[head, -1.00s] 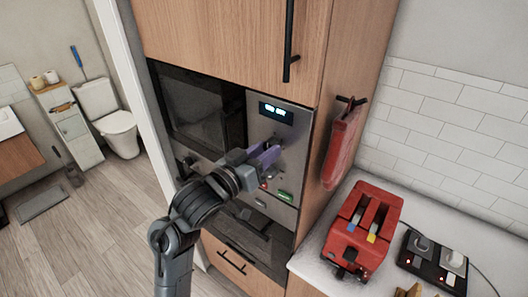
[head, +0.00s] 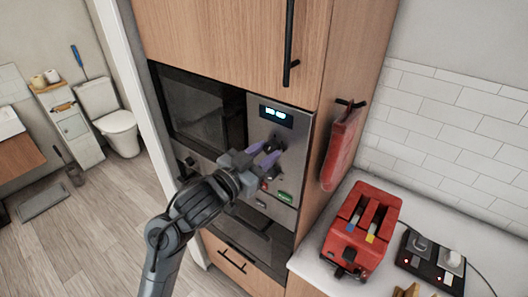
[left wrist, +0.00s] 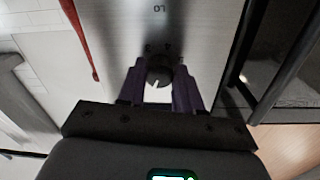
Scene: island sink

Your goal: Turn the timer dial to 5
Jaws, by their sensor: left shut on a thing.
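The timer dial (head: 273,144) is a dark round knob on the steel control panel, below the lit display (head: 276,114). My left gripper (head: 268,152) has its two purple fingers on either side of this knob and is shut on it. In the left wrist view the dial (left wrist: 160,68) sits between the purple fingertips, with small printed marks around it. The display's digits are too blurred to read. My right gripper is not in view.
A microwave door (head: 203,110) is left of the panel. A green button (head: 285,196) and smaller controls lie below the dial. A red cloth (head: 342,145) hangs on the cabinet side. A red toaster (head: 362,228) stands on the counter at right.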

